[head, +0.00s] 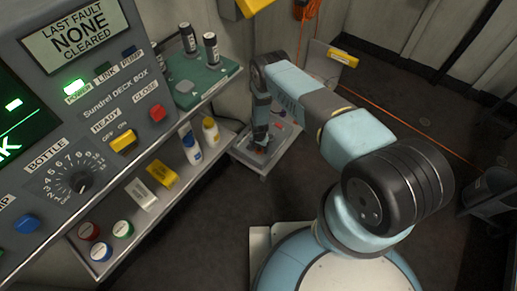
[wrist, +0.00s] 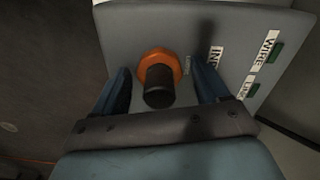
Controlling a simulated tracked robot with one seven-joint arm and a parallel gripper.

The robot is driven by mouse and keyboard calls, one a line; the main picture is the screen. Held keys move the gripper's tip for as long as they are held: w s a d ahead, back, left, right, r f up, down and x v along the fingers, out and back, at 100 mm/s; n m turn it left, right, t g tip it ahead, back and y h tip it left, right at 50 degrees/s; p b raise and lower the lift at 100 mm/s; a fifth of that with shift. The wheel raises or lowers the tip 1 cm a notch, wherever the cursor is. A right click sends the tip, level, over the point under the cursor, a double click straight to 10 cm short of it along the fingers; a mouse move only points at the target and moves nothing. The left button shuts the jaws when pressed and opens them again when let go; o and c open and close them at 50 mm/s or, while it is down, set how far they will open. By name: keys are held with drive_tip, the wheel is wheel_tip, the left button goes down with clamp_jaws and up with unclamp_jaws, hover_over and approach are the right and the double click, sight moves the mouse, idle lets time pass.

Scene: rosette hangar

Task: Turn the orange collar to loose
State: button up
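The orange collar (wrist: 160,60) shows in the wrist view as a faceted ring around a dark cylinder (wrist: 159,88), on a grey panel (wrist: 206,25). My gripper (wrist: 162,82) is open, with one blue finger on each side of the collar and gaps between the fingers and the collar. In the head view my gripper (head: 260,140) points down over a low grey unit (head: 262,169). A little orange of the collar (head: 261,150) shows there, mostly hidden by my gripper.
White labels and green blocks (wrist: 252,79) sit on the panel to the right of the collar. In the head view a control console (head: 100,100) and a shelf with bottles (head: 190,145) stand at the left. An orange cable (head: 400,118) crosses the floor at right.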

drive_tip(key=c, duration=0.9)
drive_tip(key=shift+c, duration=0.2)
drive_tip(key=shift+n, duration=0.4)
drive_tip(key=n, duration=0.8)
drive_tip(key=shift+n, duration=0.3)
drive_tip(key=n, duration=0.5)
drive_tip(key=shift+w+d+n, duration=0.1)
drive_tip(key=shift+n, duration=1.6)
drive_tip(key=shift+d, duration=0.1)
